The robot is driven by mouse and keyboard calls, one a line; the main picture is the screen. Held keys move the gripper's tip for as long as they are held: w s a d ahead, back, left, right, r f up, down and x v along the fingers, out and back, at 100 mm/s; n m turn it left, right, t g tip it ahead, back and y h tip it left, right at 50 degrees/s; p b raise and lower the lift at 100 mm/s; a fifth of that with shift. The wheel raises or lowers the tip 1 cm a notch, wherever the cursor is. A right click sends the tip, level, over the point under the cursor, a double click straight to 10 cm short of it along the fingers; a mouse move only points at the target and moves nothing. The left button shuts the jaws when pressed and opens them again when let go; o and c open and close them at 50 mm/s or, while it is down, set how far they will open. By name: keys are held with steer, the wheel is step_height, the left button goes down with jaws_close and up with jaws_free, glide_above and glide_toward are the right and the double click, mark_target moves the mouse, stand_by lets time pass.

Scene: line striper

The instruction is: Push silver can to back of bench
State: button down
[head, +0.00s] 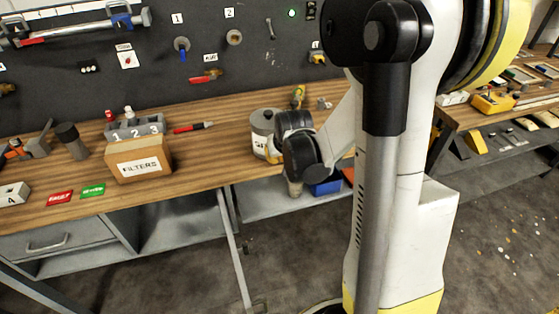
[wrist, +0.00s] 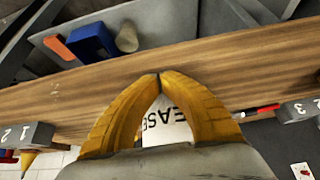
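The silver can (head: 262,121) stands upright on the wooden bench, with a pale label whose lettering is partly hidden. My gripper (head: 293,186) is at the can's right and front side in the head view, its dark body overlapping the can, so I cannot tell if they touch. In the wrist view, the two yellow fingers of my gripper (wrist: 158,76) meet at the tips. A white label reading "EASE" (wrist: 180,122) shows in the gap behind them. Nothing is visibly pinched at the tips.
The wooden bench top (head: 215,145) is clear left of the can. A filters box (head: 139,162), a numbered holder (head: 135,128) and a red marker (head: 194,127) are farther left. A dark pegboard (head: 150,70) rises behind.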

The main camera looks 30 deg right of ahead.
steer(key=w+d, duration=0.2)
steer(key=w, duration=0.4)
steer(key=w+d, duration=0.2)
steer(key=w, duration=0.5)
steer(key=w+d, duration=0.2)
steer(key=w, duration=0.5)
steer(key=shift+w+d, duration=0.15)
steer(key=shift+d, duration=0.2)
